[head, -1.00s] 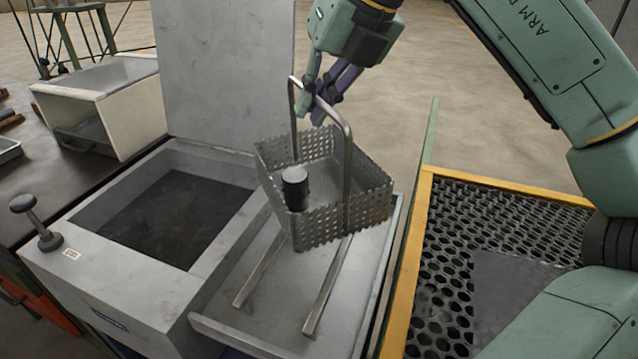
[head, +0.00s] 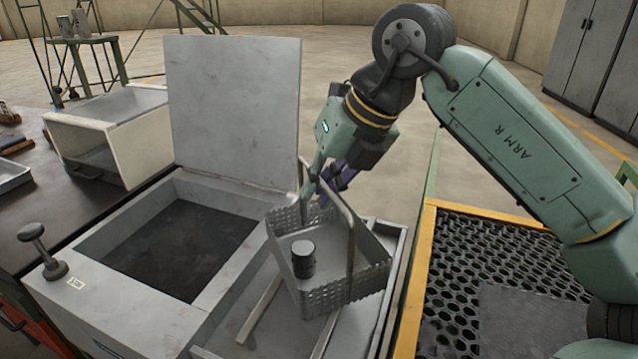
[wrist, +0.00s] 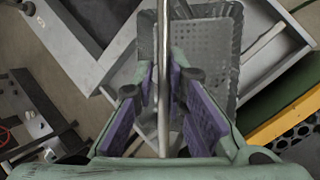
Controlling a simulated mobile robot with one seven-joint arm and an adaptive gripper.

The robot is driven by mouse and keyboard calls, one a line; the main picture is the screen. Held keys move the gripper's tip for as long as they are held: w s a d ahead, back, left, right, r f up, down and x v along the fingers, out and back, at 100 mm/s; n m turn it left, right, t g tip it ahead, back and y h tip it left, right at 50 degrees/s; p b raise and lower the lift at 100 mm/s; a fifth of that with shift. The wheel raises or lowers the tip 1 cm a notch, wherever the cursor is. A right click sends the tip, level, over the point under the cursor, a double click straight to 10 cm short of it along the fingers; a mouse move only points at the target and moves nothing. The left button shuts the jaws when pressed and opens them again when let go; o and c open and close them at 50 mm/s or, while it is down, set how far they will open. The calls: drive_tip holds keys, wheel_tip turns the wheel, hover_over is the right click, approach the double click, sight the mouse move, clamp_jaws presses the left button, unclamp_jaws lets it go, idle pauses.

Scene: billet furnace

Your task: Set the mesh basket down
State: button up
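The mesh basket (head: 345,290) is a grey perforated box with a tall bent-rod handle (head: 349,245). It hangs or rests low over the two rails (head: 262,312) of the grey tray (head: 386,275); I cannot tell whether its underside touches them. A dark cylinder with a lighter top (head: 303,262) stands inside. My gripper (head: 322,192) is at the top of the handle, fingers on both sides of the rod. In the wrist view the handle rod (wrist: 163,60) runs between the fingers (wrist: 163,90), with the basket (wrist: 222,45) beyond. The fingertip contact is partly hidden.
Left of the tray is an open grey tank (head: 112,277) with a dark inside and a raised lid (head: 233,110). A knobbed post (head: 45,255) stands on its left rim. A yellow-edged grating (head: 425,265) lies right. A cream open box (head: 108,130) sits behind left.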

drive_tip(key=o, duration=0.3)
drive_tip(key=shift+a, duration=0.1)
drive_tip(key=b+v, duration=0.1)
drive_tip(key=v, duration=1.1)
drive_tip(key=shift+b, duration=0.3)
idle(0.8)
